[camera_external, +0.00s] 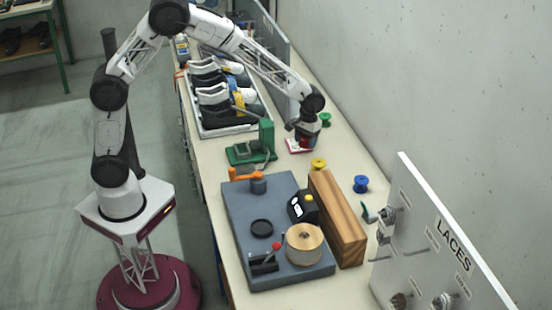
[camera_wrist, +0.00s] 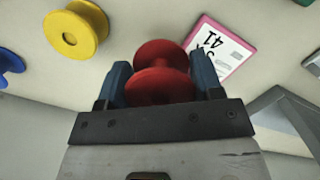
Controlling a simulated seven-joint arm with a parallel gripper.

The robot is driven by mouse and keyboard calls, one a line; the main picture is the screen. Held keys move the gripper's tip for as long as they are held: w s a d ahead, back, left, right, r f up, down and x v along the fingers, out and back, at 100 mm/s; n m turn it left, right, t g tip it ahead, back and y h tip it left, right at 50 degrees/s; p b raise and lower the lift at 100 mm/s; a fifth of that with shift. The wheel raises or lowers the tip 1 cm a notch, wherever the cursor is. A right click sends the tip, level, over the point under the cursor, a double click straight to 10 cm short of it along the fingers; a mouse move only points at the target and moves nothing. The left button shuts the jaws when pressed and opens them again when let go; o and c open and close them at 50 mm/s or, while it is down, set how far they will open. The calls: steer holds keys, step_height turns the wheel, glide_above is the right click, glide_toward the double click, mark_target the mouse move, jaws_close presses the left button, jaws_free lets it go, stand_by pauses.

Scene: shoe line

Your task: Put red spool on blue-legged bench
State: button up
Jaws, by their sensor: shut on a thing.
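A red spool (camera_wrist: 163,72) is between the two blue fingers of my gripper (camera_wrist: 163,84) in the wrist view, and the fingers are shut on it. In the external view my gripper (camera_external: 303,146) points down over the long cream bench (camera_external: 212,178), beside a pink-edged card; the spool there is mostly hidden by the gripper. I cannot tell whether the spool is clear of the bench top. The cream bench's legs are barely visible, so their colour is unclear. Another bench (camera_external: 22,55) at top left has green legs and dark shoes on a shelf.
The pink-edged card (camera_wrist: 221,50) lies close to the spool. A yellow spool (camera_external: 318,164), blue spool (camera_external: 361,184) and green spool (camera_external: 325,119) stand nearby. A green fixture (camera_external: 252,151), shoe tray (camera_external: 240,130), wooden block (camera_external: 337,218) and grey machine plate (camera_external: 240,210) crowd the bench.

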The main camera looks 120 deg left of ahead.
steer(key=shift+f, duration=0.5)
steer(key=shift+w+a, duration=0.1)
steer(key=shift+w, duration=0.05)
glide_above(343, 154)
steer(key=shift+f, duration=0.75)
stand_by(0.3)
steer(key=shift+f, duration=1.75)
steer(key=shift+f, duration=0.1)
steer(key=o, duration=0.9)
